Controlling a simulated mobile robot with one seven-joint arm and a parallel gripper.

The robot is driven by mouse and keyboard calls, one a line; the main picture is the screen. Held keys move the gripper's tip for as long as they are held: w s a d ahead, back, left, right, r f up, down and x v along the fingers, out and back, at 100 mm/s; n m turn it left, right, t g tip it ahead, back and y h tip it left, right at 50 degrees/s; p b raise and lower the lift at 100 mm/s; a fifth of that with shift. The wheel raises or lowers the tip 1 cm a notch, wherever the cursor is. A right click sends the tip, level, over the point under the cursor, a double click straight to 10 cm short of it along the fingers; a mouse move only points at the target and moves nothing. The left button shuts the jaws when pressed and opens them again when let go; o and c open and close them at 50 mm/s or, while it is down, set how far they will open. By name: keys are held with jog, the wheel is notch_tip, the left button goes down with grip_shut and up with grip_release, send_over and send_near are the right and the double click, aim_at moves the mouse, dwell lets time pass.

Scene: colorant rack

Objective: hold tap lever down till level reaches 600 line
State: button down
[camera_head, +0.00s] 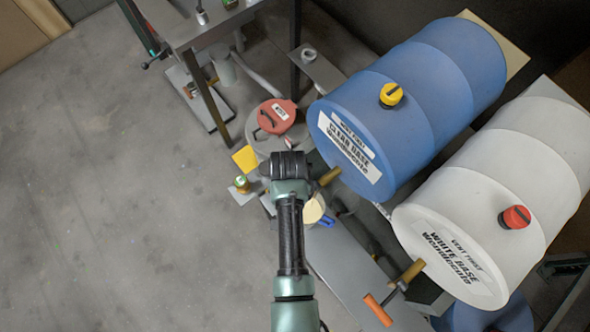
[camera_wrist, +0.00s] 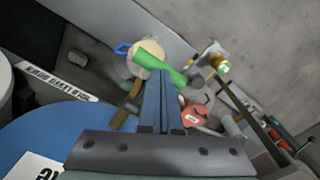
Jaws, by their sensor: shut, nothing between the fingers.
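My gripper (camera_wrist: 160,74) is shut and empty, its blue-grey fingers together. Its tips overlap a green bar (camera_wrist: 172,68), apparently the tap lever; I cannot tell whether they touch. A brass tap (camera_head: 330,176) sticks out from the blue CLEAR BASE drum (camera_head: 405,115); in the wrist view, brass also shows left of the fingers (camera_wrist: 126,115). A vessel (camera_head: 314,209) with a cream round inside and a blue handle stands below the tap, partly behind my arm. It shows beyond the lever in the wrist view (camera_wrist: 148,56). Its level and the 600 line cannot be read.
A white WHITE BASE drum (camera_head: 510,175) lies at right, with an orange-handled tap lever (camera_head: 378,310). The drums have a yellow cap (camera_head: 391,95) and a red cap (camera_head: 515,217). A red-lidded container (camera_head: 277,116) stands behind my gripper. The floor at left is clear.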

jog(key=shift+r+p, duration=1.1)
jog(key=shift+r, duration=0.25)
jog(key=shift+r, duration=0.1)
notch_tip(320, 180, up, 5)
jog(key=p, duration=0.5)
